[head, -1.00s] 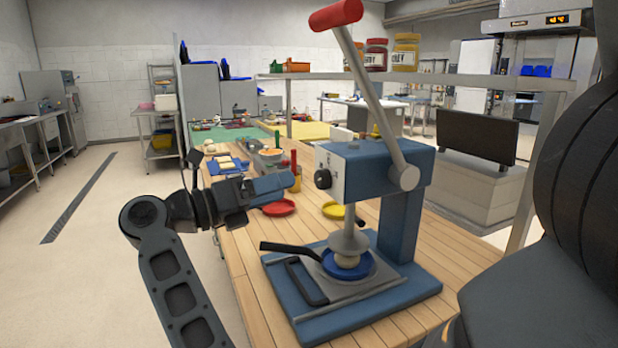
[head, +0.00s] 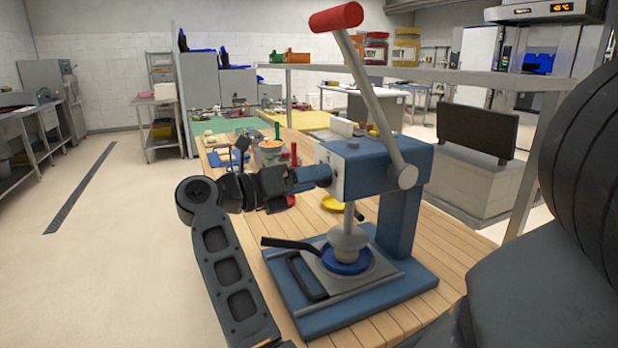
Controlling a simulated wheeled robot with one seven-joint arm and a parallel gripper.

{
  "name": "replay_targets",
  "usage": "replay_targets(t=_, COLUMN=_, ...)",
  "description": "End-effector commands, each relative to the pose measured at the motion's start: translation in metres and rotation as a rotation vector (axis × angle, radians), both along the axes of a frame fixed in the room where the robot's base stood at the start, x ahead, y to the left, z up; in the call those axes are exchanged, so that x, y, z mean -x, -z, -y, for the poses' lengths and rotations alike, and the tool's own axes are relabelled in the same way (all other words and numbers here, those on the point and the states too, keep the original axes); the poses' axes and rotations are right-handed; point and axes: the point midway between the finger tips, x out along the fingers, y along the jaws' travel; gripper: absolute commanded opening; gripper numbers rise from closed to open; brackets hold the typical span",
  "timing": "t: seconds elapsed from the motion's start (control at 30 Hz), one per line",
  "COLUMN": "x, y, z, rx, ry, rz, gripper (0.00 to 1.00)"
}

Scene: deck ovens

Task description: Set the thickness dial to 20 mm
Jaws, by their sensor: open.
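The blue press (head: 378,171) stands on the wooden table, with a red-handled lever (head: 370,90) raised above its head. The thickness dial sat on the press's pale left face (head: 345,180) a second ago; now my gripper (head: 322,176) is in front of it and hides it. My gripper is open, its fingers level and pointing right at that face. I cannot tell whether the fingers touch the dial. The dial's setting is not readable.
The wooden table (head: 400,312) also carries a yellow plate (head: 333,203), a red plate partly behind my gripper, and bowls and trays farther back. A shelf with jars (head: 406,46) runs behind the press. Open floor (head: 120,250) lies to the left.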

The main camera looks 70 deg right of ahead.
Motion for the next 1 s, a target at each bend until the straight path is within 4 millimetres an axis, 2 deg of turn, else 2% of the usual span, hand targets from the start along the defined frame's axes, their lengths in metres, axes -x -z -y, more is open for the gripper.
replay_targets(t=0.1, x=-0.0001, y=0.0001, z=-0.0002, rx=0.0, ry=0.0, rz=0.0, gripper=0.65)
replay_targets(t=0.67, x=-0.0005, y=0.0, z=-0.0003, rx=0.0, ry=-0.001, rz=0.0, gripper=0.11)
replay_targets(t=1.0, x=-0.0012, y=0.0007, z=-0.0006, rx=-0.037, ry=-0.003, rz=-0.032, gripper=0.11)
